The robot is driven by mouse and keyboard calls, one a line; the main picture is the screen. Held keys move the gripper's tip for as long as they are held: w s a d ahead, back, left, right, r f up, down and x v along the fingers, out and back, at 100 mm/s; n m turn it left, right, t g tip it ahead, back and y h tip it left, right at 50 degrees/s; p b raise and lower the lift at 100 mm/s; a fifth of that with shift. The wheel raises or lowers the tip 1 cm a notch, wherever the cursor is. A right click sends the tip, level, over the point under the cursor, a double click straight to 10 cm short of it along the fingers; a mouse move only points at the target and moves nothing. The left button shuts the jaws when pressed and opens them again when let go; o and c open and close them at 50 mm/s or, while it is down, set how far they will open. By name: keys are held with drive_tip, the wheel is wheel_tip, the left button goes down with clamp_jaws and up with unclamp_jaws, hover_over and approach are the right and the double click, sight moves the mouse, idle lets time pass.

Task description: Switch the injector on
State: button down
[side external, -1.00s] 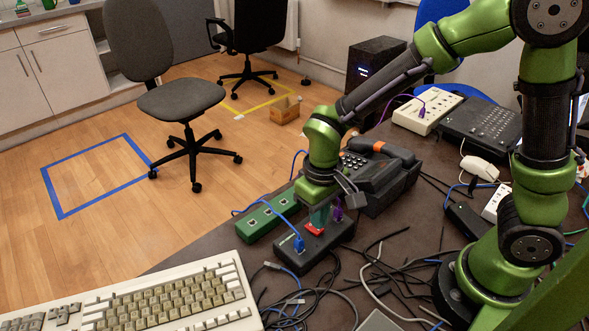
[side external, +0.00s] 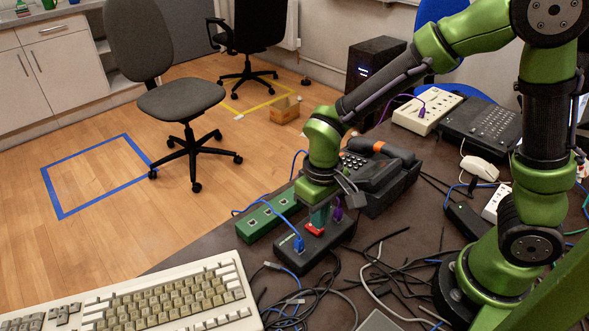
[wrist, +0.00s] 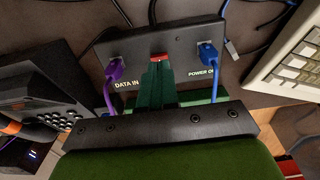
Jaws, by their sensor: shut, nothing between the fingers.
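The injector is a black box (side external: 328,245) on the dark table, in the middle of the side view; its face (wrist: 181,44) fills the top of the wrist view. It has a red switch (wrist: 158,57) between a purple cable plug (wrist: 115,69) at "DATA IN" and a blue cable plug (wrist: 207,51) by the "POWER O..." label, partly hidden. My gripper (side external: 318,218) is shut and empty, pointing down at the red switch. Its green fingertips (wrist: 157,76) overlap the switch's near edge and hide part of it. They look in contact, but I cannot tell the switch's position.
A green socket strip (side external: 268,219) lies left of the injector and a black desk phone (side external: 372,182) stands behind it. A beige keyboard (side external: 165,300) is at front left. Loose black cables (side external: 375,272) cover the table to the right.

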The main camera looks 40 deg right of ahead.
drive_tip(key=shift+f, duration=0.9)
idle(0.6)
drive_tip(key=shift+r, duration=3.5)
drive_tip(key=shift+f, duration=0.1)
drive_tip(key=s+d+r+m+t+y, duration=0.1)
drive_tip(key=s+d+r+m+t, duration=0.1)
drive_tip(key=r, duration=0.4)
drive_tip(key=s+d+r+m+t+y, duration=0.1)
drive_tip(key=s+d+r+m+t, duration=0.1)
drive_tip(key=s+d+r+t, duration=0.3)
drive_tip(key=shift+d+r, duration=0.9)
drive_tip(key=shift+r, duration=0.05)
